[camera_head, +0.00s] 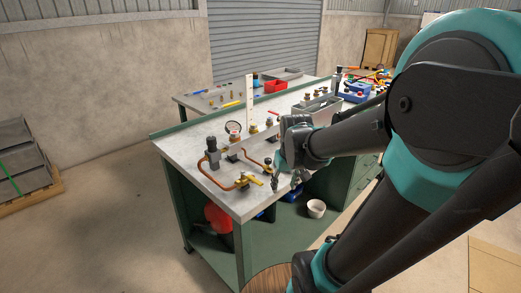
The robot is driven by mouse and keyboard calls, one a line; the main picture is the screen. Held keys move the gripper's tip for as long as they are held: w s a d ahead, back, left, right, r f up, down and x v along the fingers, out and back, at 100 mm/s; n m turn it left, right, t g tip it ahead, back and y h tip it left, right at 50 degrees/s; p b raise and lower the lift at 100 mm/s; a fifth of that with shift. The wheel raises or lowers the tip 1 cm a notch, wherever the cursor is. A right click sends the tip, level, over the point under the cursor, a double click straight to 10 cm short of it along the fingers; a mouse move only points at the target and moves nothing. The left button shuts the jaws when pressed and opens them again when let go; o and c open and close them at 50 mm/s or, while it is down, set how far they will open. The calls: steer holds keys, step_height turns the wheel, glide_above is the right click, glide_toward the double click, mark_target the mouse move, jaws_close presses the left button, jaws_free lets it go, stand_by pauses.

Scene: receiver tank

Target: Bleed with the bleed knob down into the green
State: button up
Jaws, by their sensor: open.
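A round pressure gauge (233,128) stands on the bench at the back of the copper pipe loop (208,172); its needle and green band are too small to read. A small dark round knob (268,161) stands at the right end of the piping; I cannot tell for sure that it is the bleed knob. My gripper (285,184) is open, pointing down over the front edge of the bench, just right of the knob and lever. I see nothing between its fingers.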

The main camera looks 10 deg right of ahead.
steer(key=w+a+r+n+g, duration=0.1)
steer(key=w+r+n+g, duration=0.1)
steer(key=w+r, duration=0.95)
steer(key=n+g, duration=0.1)
steer(key=n, duration=0.1)
glide_toward(268, 159)
step_height(268, 159, down, 8)
steer(key=shift+f, duration=0.2)
steer(key=shift+c, duration=0.3)
jaws_close()
